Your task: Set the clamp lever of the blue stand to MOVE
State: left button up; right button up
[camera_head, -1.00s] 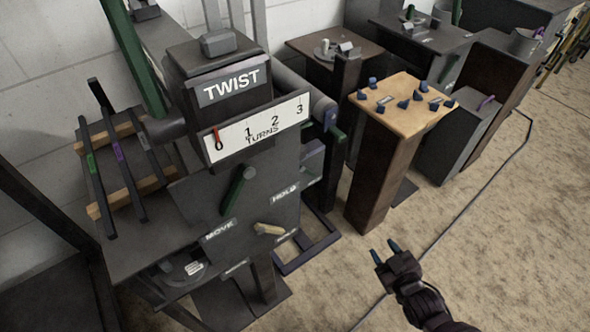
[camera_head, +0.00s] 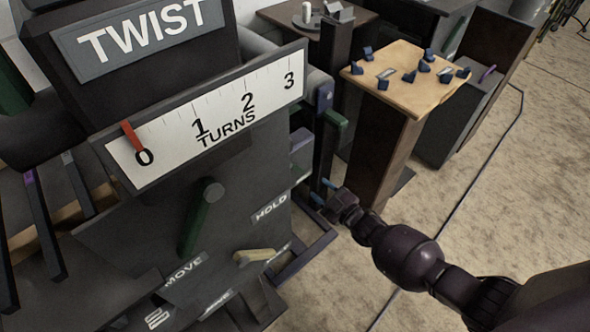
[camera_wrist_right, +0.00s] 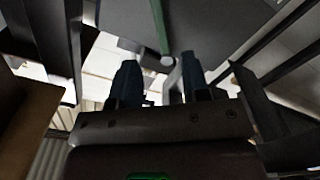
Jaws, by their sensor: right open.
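A dark machine front carries a green lever (camera_head: 200,220) that slants down-left from a round grey pivot. A MOVE label (camera_head: 183,270) is at its lower left and a HOLD label (camera_head: 271,207) at its right. A short cream lever (camera_head: 255,257) sits lower, near partly hidden labels. A blue-purple frame (camera_head: 312,252) stands low at the machine's right; I cannot tell which lever belongs to it. My right gripper (camera_head: 322,191) is open and empty, right of the panel and above that frame. The wrist view shows its parted blue fingers (camera_wrist_right: 160,84) below a green bar (camera_wrist_right: 159,25).
The TURNS scale (camera_head: 205,115) has its red pointer at 0. A wooden-topped pedestal (camera_head: 410,95) with several blue pieces stands behind my right arm. The floor (camera_head: 490,210) at right is mostly clear, with a cable.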

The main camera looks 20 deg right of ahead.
aim_at(298, 170)
jog(key=b+x, duration=0.1)
jog(key=x, duration=0.3)
jog(key=b+x, duration=0.1)
jog(key=x, duration=0.3)
jog(key=shift+w+a+f, duration=0.15)
jog(key=shift+w+f, duration=0.1)
jog(key=shift+w+a+r, duration=0.15)
jog(key=shift+w, duration=0.4)
grip_shut()
